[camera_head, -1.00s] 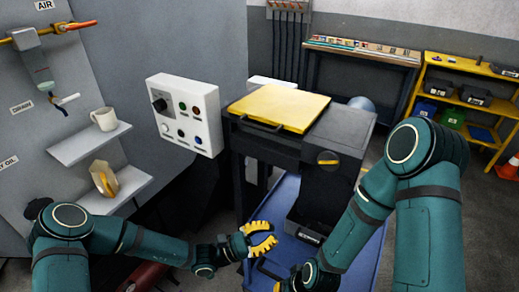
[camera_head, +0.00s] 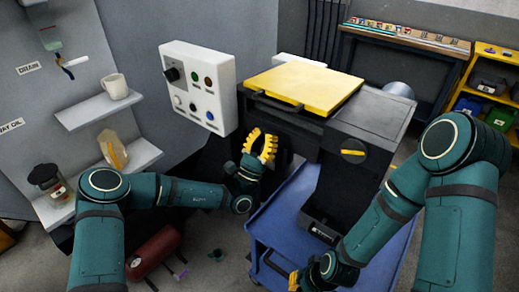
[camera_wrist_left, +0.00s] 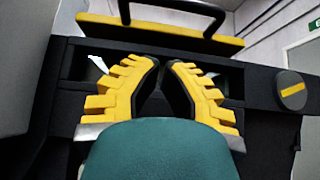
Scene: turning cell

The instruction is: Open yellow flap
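The yellow flap (camera_head: 305,88) lies flat and closed on top of a dark machine, with a black bar handle (camera_head: 282,107) along its front edge. In the left wrist view the flap (camera_wrist_left: 75,30) and handle (camera_wrist_left: 172,6) are above the fingertips. My left gripper (camera_head: 263,140) points upward just below and left of the flap's front edge, apart from the handle. In the left wrist view its yellow fingers (camera_wrist_left: 163,65) have a gap between them with nothing held. My right gripper (camera_head: 294,281) is low at the bottom edge, mostly hidden by its arm.
A white control box (camera_head: 199,87) with a knob and buttons is left of the flap. Wall shelves hold a white mug (camera_head: 115,86). A yellow-marked knob (camera_head: 353,152) is on the machine's front. A blue cart (camera_head: 262,232) stands below.

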